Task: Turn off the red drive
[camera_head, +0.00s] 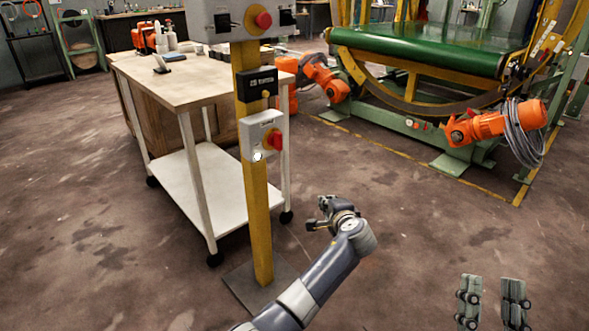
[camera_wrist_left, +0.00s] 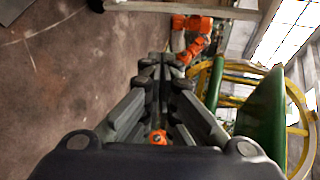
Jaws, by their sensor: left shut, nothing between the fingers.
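A yellow post (camera_head: 256,215) carries the switch boxes. A larger grey box at the top has another red knob (camera_head: 263,19). I cannot tell which of these belongs to the red drive. My left gripper (camera_head: 316,214) is shut and empty, right of the post and below the boxes, apart from them. It also shows in the left wrist view (camera_wrist_left: 166,62). My right gripper (camera_head: 492,302) is open and empty at the bottom right.
A black box (camera_head: 257,84) sits between the two grey boxes. A white-legged cart (camera_head: 190,85) stands behind the post. An orange robot arm (camera_head: 495,122) and a large green and yellow machine (camera_head: 420,50) stand behind right. The floor (camera_head: 400,220) between is clear.

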